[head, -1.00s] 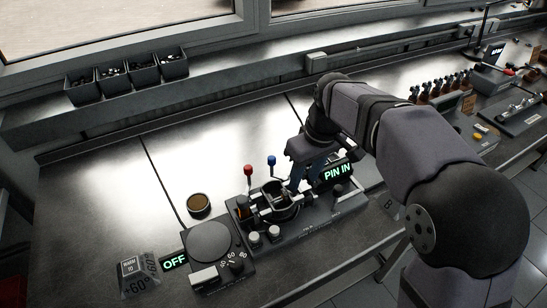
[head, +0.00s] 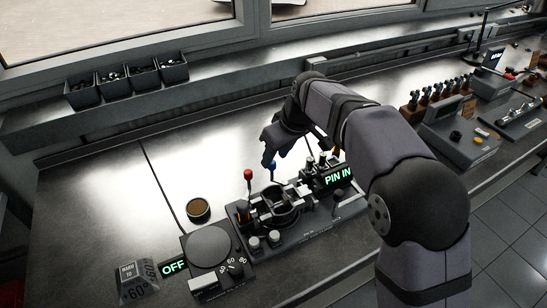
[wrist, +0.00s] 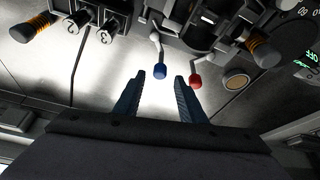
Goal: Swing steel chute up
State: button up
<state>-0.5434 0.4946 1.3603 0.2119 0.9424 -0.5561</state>
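The dark fixture (head: 318,228) carries a round ring clamp (head: 283,207) and two short levers, one with a red knob (head: 248,174) and one with a blue knob (head: 271,166). I cannot pick out the steel chute for certain among the metal parts around the ring. My gripper (head: 267,158) hangs just above the blue knob. In the wrist view its two blue fingers (wrist: 161,80) are apart and empty. There the blue knob (wrist: 160,72) lies in line with the gap between the fingertips, and the red knob (wrist: 195,81) lies just beyond the right finger.
A lit "PIN IN" sign (head: 338,175) stands on the fixture. A hotplate (head: 208,245) with an "OFF" sign (head: 174,267) is at front left, with a small round tin (head: 198,208) behind it. Parts bins (head: 128,80) sit on the back ledge. The bench between is clear.

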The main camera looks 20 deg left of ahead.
jog(key=shift+x, duration=1.45)
grip_shut()
